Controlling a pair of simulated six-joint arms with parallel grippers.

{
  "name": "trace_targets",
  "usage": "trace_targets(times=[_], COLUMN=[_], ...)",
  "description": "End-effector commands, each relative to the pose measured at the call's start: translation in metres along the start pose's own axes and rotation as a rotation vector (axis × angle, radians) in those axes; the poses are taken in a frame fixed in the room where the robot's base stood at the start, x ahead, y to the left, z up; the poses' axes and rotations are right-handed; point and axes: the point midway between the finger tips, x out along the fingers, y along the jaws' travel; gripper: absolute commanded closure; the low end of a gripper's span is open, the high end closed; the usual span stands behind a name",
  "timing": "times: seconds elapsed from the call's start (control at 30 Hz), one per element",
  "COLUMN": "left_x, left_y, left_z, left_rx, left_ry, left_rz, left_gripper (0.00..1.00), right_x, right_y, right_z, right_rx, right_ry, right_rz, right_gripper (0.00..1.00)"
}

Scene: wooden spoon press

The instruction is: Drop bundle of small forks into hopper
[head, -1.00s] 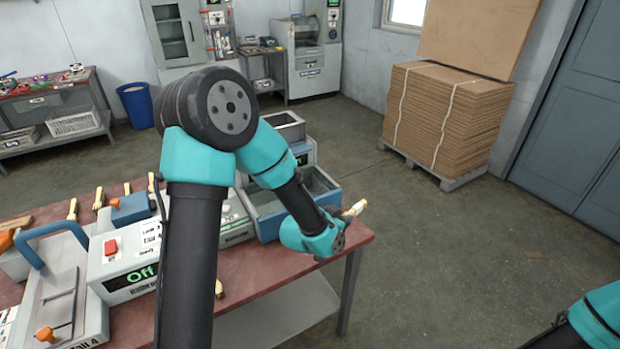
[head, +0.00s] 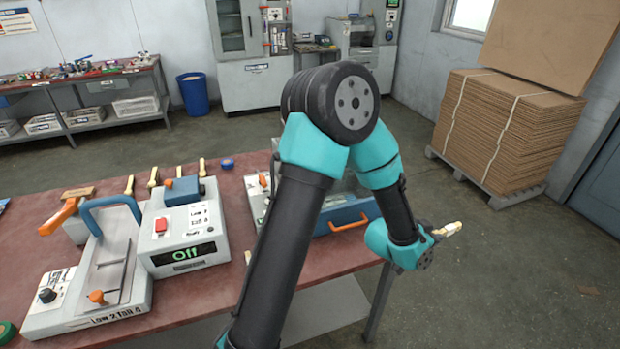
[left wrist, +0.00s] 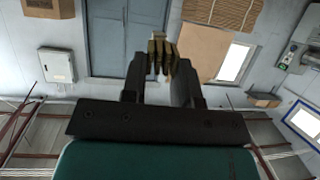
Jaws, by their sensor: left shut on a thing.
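My left gripper (head: 436,235) is past the right end of the red table, shut on a bundle of small wooden forks (head: 450,228). The pale bundle pokes out to the right of the jaws. In the left wrist view the bundle (left wrist: 158,48) is held between the two dark fingers (left wrist: 157,72), its tips fanned slightly. A machine with a blue box (head: 350,217) and an orange handle stands on the table behind my left arm. My arm hides much of it, and I cannot make out a hopper opening clearly. My right gripper is out of view.
Stacked cardboard (head: 505,130) sits on a pallet beyond.

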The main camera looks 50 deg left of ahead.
Motion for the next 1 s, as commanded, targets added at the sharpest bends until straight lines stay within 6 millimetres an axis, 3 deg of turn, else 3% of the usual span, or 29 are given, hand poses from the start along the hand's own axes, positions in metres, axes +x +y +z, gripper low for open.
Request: trace_targets(times=[0.17,0.5,1.0], left_x=[0.012,0.027,0.005], left_y=[-0.030,-0.132,-0.228], left_z=[-0.028,-0.105,-0.160], left_rx=[-0.001,0.013,0.035], left_ry=[0.007,0.003,0.001], left_rz=[-0.007,0.019,0.071], left_gripper=[0.98,0.98,0.98], right_x=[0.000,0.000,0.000], right_y=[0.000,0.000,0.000], right_z=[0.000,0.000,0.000], right_rx=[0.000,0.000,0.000], right_ry=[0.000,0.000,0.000], right_rz=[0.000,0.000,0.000], right_gripper=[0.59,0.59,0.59])
